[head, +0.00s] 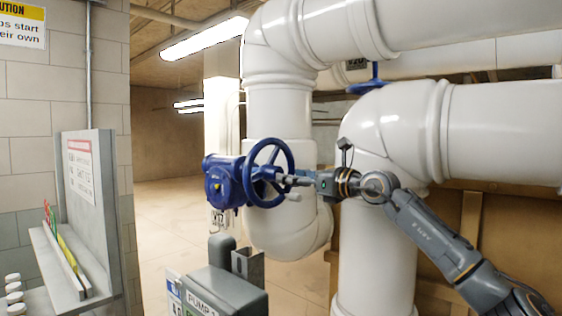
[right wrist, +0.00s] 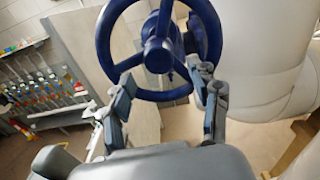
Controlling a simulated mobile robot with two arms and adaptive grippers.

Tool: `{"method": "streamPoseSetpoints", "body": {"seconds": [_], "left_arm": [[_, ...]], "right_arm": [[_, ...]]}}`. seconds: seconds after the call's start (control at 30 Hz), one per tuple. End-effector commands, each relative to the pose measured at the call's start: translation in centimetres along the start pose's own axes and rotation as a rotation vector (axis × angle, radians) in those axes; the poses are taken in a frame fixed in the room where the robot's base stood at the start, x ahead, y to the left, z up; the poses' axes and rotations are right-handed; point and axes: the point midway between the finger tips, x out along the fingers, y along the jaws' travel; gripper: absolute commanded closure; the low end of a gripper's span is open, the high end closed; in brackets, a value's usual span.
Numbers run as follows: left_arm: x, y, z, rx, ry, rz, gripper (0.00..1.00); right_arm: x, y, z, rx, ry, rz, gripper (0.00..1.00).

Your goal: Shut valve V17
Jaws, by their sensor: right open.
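A blue valve with a blue handwheel (head: 269,172) stands in front of a white vertical pipe in the head view. A small tag (head: 218,218) hangs below its gearbox (head: 224,182); its writing is too small to read surely. My right gripper (head: 288,186) reaches in from the right, its fingertips at the wheel's near side. In the right wrist view the handwheel (right wrist: 158,55) fills the top middle, and the open fingers (right wrist: 165,95) stand on either side of its lower rim. I cannot tell whether they touch it. My left gripper is not in view.
Thick white pipes (head: 390,130) stand close behind and right of my right arm. A second blue handwheel (head: 370,82) sits higher, by another tag. A grey pump box (head: 225,288) is below the valve. A grey panel with a shelf (head: 92,190) stands left.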

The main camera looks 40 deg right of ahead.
Motion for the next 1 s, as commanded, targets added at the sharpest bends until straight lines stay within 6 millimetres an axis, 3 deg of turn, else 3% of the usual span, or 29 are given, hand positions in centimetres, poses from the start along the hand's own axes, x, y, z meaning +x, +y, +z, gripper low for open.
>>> {"method": "streamPoseSetpoints", "body": {"seconds": [0.03,0.23,0.67,0.9,0.97,1.0], "left_arm": [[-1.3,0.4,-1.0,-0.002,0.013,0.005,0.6],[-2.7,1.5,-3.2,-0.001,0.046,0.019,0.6],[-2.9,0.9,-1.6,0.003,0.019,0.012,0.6],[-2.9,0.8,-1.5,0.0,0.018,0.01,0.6],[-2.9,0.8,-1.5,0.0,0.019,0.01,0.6],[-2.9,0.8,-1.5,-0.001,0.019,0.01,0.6]], "right_arm": [[1.1,0.0,0.7,0.005,-0.003,0.002,0.39],[3.8,0.0,0.4,0.002,-0.002,0.0,0.39],[4.7,0.0,0.0,-0.001,-0.001,-0.001,0.39],[4.7,0.0,0.0,-0.001,-0.001,-0.001,0.87],[4.7,0.0,0.0,-0.001,-0.001,-0.001,1.0],[4.7,0.0,0.0,-0.001,-0.001,-0.001,1.0]]}}
